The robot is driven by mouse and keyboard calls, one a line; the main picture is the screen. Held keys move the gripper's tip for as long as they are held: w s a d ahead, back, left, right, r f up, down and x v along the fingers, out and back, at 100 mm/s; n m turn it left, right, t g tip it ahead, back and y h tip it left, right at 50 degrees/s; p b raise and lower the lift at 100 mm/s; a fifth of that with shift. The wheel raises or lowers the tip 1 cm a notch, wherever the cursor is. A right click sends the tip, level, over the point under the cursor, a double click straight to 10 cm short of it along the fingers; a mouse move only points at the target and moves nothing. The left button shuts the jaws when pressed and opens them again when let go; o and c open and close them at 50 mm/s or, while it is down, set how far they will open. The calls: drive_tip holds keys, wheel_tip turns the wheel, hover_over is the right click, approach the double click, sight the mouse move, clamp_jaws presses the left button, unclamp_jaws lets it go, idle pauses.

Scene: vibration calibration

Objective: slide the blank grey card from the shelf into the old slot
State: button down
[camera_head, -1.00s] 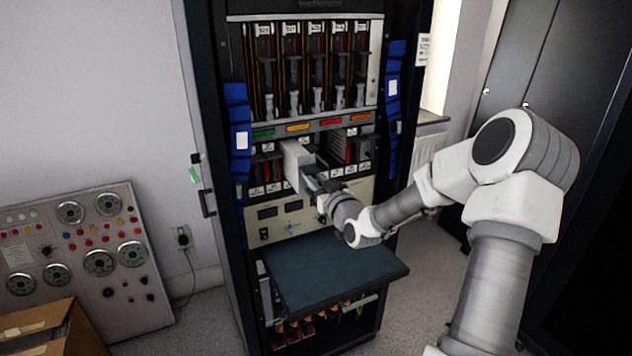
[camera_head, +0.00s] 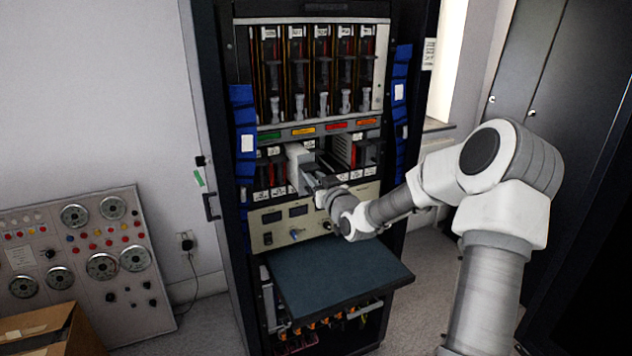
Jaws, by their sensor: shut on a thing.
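The grey card (camera_head: 296,158) is a pale, thin slab standing upright at the lower card row of the rack. Its far part is inside an opening in that row, and its near part sticks out towards me. My gripper (camera_head: 314,181) is shut on the card's near end, just in front of the rack. The fingertips are small and partly hidden by my own wrist. I cannot read which slot the card is in. The pull-out shelf (camera_head: 335,272) below is bare.
The rack (camera_head: 228,130) has a row of upright modules (camera_head: 320,75) above the coloured labels. A beige panel with knobs (camera_head: 285,225) sits just under my gripper. A gauge panel (camera_head: 90,250) and a cardboard box (camera_head: 45,330) stand at the left.

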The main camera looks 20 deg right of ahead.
sight(303, 165)
drive_tip(key=shift+w, duration=0.2)
drive_tip(key=shift+w+a+b, duration=0.1)
drive_tip(key=shift+w+b, duration=0.95)
drive_tip(key=shift+w, duration=2.15)
drive_tip(key=shift+w+b, duration=0.4)
drive_tip(key=shift+w, duration=0.45)
drive_tip(key=shift+w+f, duration=0.1)
drive_tip(key=shift+w, duration=0.15)
drive_tip(key=shift+w+a+b, duration=0.1)
drive_tip(key=shift+w+b, duration=0.1)
drive_tip(key=shift+b, duration=0.15)
drive_tip(key=c, duration=0.7)
unclamp_jaws()
drive_tip(key=shift+w, duration=0.1)
drive_tip(key=shift+f+b, duration=0.6)
drive_tip(key=shift+b, duration=0.15)
